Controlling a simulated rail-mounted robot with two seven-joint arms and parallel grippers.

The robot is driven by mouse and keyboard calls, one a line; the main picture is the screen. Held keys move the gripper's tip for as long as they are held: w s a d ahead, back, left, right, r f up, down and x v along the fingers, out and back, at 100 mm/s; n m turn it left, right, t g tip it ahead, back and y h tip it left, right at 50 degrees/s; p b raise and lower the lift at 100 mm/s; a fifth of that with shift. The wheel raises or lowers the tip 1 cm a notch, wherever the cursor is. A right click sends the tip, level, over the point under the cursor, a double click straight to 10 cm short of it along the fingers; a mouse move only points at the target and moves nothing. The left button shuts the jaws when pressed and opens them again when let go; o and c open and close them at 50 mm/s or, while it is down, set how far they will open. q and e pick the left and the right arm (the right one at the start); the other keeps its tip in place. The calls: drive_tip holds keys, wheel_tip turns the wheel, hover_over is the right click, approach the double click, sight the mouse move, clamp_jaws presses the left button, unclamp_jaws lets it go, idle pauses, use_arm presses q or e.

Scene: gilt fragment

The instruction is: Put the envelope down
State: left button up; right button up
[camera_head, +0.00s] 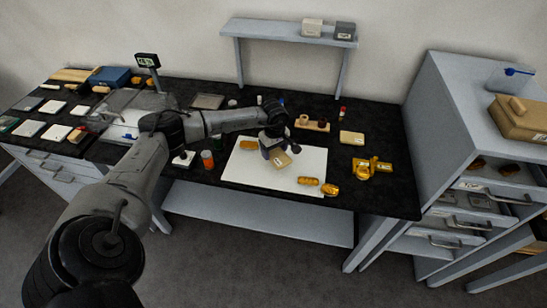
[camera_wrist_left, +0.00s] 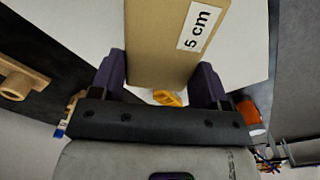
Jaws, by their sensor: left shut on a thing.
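My left gripper (camera_head: 272,150) is over the white sheet (camera_head: 240,170) on the black bench. It is shut on a tan envelope (camera_head: 281,161), whose lower part shows beneath the fingers. In the left wrist view the envelope (camera_wrist_left: 158,35) fills the space between the dark fingers and bears a white "5 cm" label. I cannot tell whether the envelope touches the sheet. My right gripper is in neither view.
Gold-brown fragments (camera_head: 248,145) lie on the sheet, several by its front right corner. A yellow tool (camera_head: 371,168) and a tan labelled block (camera_head: 351,137) are to the right. A wooden holder (camera_head: 312,124) stands behind; an orange jar (camera_head: 208,159) is left of the sheet.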

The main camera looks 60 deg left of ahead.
sight(273, 157)
use_arm(q)
drive_tip(key=shift+s+a+f, duration=0.1)
drive_tip(key=shift+a+f, duration=0.1)
drive_tip(key=shift+f, duration=2)
drive_tip(key=shift+f+b, duration=0.1)
drive_tip(key=shift+b, duration=0.2)
drive_tip(key=o, duration=0.9)
